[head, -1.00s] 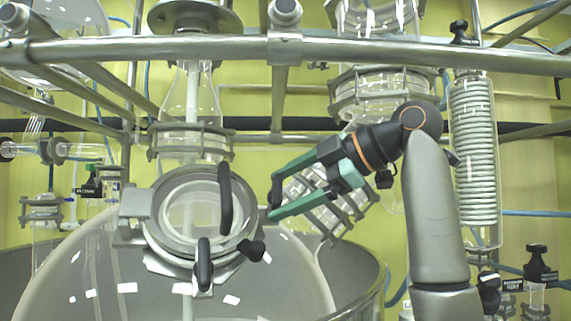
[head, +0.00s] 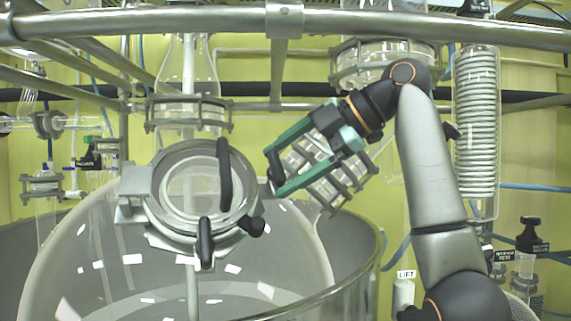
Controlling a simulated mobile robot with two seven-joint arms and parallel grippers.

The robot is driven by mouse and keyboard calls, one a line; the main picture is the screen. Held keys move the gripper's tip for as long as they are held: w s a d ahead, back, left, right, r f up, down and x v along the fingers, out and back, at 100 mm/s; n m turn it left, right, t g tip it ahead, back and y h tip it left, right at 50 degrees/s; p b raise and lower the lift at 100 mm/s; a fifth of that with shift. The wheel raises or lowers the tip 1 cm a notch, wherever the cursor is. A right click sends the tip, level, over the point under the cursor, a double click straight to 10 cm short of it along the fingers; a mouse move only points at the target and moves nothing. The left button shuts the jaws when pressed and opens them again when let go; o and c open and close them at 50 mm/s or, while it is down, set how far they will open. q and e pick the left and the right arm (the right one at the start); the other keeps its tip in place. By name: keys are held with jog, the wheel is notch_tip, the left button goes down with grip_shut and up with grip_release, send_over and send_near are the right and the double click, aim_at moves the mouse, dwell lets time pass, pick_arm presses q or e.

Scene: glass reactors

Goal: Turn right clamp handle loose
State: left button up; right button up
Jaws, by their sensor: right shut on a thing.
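The round glass port (head: 155,205) on the big vessel has a metal ring with clamps. An upright black handle (head: 225,172) stands across the right part of the ring. A second black handle (head: 205,242) hangs at the bottom, with a black knob (head: 252,226) to its right. My right gripper (head: 271,168), with green fingers, is right of the port, clear of both visible handles. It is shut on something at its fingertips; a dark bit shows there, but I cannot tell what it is. My left gripper is not in view.
A clamped glass joint (head: 352,190) lies behind my right gripper. A steel rail (head: 390,25) crosses above. A coiled glass condenser (head: 476,120) stands at the right. The large glass vessel rim (head: 370,265) curves below my right forearm.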

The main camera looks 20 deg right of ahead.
jog(key=o, duration=0.9)
jog(key=shift+d+r, duration=0.1)
jog(key=shift+r, duration=0.25)
jog(key=shift+o, duration=0.9)
jog(key=shift+f, duration=0.1)
jog(key=shift+s+d+r, duration=0.2)
jog(key=shift+s+d, duration=0.05)
jog(key=s+d+r+b, duration=0.1)
jog(key=s+d+b, duration=0.2)
jog(key=s+d, duration=0.6)
jog(key=shift+s+d, duration=0.15)
jog(key=shift+d, duration=0.5)
